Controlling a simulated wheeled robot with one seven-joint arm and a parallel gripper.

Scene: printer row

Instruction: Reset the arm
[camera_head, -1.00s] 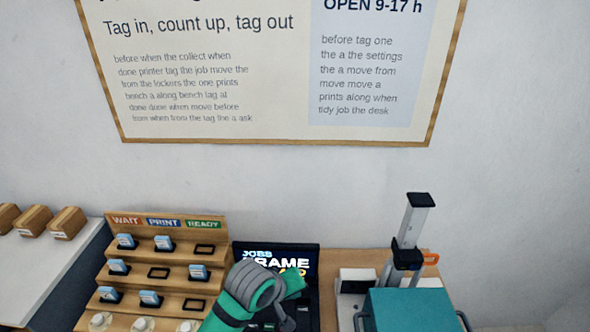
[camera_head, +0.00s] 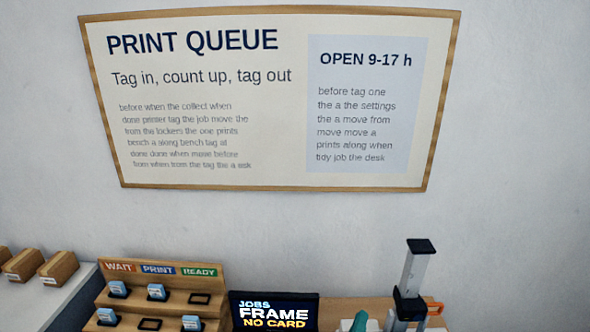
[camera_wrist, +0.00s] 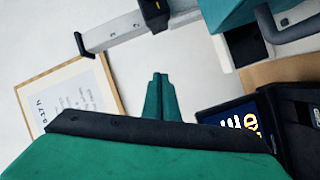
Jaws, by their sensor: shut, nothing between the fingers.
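My gripper (camera_wrist: 161,98) shows in the wrist view as two green fingers pressed together, with nothing between them. Beyond the fingertips is only pale wall. In the head view only a small green piece of my arm shows at the bottom edge, right of the dark screen. The gripper's fingers cannot be made out there.
A dark screen (camera_head: 274,312) reads "JOBS FRAME NO CARD". A stepped wooden rack (camera_head: 222,283) holding blue-and-white cards stands left of it. A printer with an upright column (camera_head: 414,268) is at right. Wooden boxes (camera_head: 59,268) sit far left. A sign (camera_head: 270,100) hangs on the wall.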

